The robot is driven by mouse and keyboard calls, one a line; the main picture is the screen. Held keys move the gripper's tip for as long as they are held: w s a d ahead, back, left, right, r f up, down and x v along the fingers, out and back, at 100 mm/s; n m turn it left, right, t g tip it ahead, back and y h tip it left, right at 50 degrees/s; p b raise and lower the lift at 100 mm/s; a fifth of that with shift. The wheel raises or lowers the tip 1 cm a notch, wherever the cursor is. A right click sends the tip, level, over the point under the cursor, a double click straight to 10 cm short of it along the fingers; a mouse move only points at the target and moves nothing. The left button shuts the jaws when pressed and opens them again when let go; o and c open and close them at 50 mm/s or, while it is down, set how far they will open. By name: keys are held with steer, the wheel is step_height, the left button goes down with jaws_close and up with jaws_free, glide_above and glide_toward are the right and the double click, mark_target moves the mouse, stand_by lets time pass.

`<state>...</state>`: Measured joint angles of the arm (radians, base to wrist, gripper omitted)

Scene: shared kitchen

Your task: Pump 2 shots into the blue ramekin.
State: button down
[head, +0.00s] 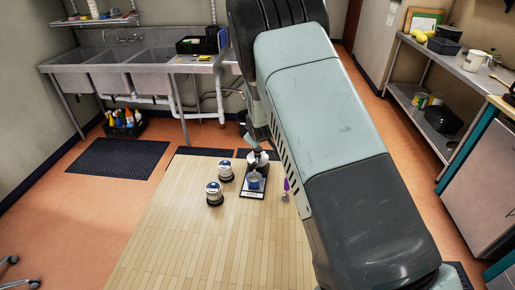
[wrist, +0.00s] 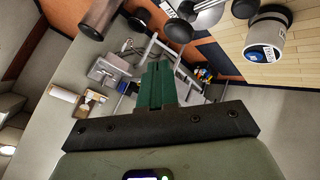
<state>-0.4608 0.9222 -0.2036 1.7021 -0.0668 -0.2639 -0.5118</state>
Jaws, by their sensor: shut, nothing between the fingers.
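In the head view the blue ramekin (head: 255,182) sits on a small black scale-like stand (head: 252,195) on the wooden table. Just behind it is a white container (head: 262,157), partly hidden by my gripper; I cannot tell whether it carries the pump. My gripper (head: 256,152) is small and dark there, close above that container; contact cannot be told. In the wrist view my gripper's green fingers (wrist: 156,88) are together, with nothing between them. The ramekin cannot be made out in the wrist view.
Two white canisters with dark bases, one nearer (head: 214,192) and one farther (head: 226,170), stand left of the ramekin. A purple-handled item (head: 286,186) lies to the right. The wooden table (head: 170,235) is bare at front left. A sink (head: 110,75) stands behind.

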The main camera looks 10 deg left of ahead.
mark_target(257, 150)
steer(key=shift+r, duration=2.3)
stand_by(0.7)
steer(key=shift+f, duration=2.95)
steer(key=shift+f, duration=0.1)
steer(key=shift+f, duration=0.35)
